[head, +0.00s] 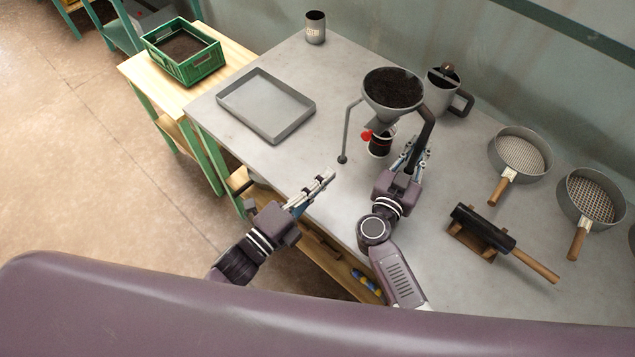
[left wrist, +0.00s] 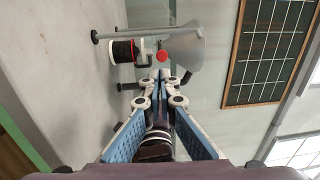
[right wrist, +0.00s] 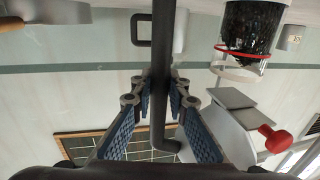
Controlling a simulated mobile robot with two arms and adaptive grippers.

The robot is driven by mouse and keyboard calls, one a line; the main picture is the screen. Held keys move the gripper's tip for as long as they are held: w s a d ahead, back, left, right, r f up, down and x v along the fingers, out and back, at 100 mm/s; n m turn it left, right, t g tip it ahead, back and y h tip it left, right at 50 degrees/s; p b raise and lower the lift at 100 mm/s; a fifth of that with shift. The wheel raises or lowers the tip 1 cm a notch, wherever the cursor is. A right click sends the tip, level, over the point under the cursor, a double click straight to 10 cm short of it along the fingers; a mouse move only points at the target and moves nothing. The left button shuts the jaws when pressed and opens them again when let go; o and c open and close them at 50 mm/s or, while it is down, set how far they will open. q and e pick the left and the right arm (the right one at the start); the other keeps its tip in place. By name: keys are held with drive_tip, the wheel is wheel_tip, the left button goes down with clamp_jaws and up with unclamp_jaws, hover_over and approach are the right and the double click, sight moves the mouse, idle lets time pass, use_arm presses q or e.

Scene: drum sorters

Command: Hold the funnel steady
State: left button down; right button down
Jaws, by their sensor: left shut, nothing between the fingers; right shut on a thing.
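The grey funnel (head: 382,114), full of dark grains, stands upright on a stand with thin legs on the grey table. A red knob (right wrist: 275,138) sits at the funnel's spout. A clear jar (head: 379,148) with dark contents stands beneath the spout. My left gripper (head: 328,176) is shut and empty over the table's front edge, apart from the funnel; in the left wrist view the funnel (left wrist: 187,48) lies beyond its fingertips.
A metal jug (head: 438,98) stands right behind the funnel. Two round sieves (head: 520,150) and a wooden-handled tool on a rest (head: 482,230) lie at the right. An empty grey tray (head: 262,107), a cup (head: 315,28) and a green crate (head: 183,62) are to the left.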

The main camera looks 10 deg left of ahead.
use_arm(q)
drive_tip(key=shift+v, duration=1.05)
use_arm(e)
drive_tip(key=c, duration=1.8)
unclamp_jaws()
